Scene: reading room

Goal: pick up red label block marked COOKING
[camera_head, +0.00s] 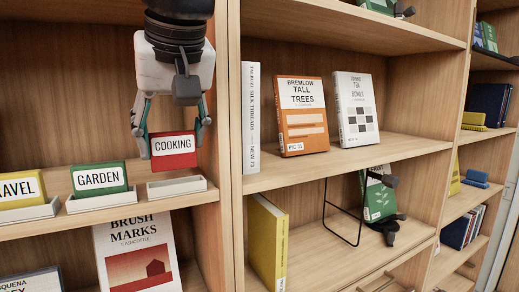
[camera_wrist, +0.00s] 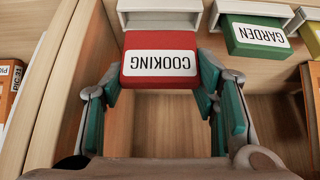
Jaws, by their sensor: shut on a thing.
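The red label block (camera_head: 173,160) has a white face marked COOKING. My gripper (camera_head: 172,140) is shut on it, with one finger at each side, in front of the left bookcase. In the head view the block is above and in front of an empty white holder (camera_head: 177,187). In the wrist view the block (camera_wrist: 159,75) sits between the two fingers (camera_wrist: 160,92), its lettering upside down, and the white holder (camera_wrist: 160,12) shows beyond it. The block looks upright and apart from the holder.
A green GARDEN block (camera_head: 99,179) and a yellow block (camera_head: 20,189) stand in white holders to the left. A wooden divider (camera_head: 229,130) is close on the right. Books (camera_head: 302,115) stand on the shelf beyond it. A BRUSH MARKS book (camera_head: 139,262) is below.

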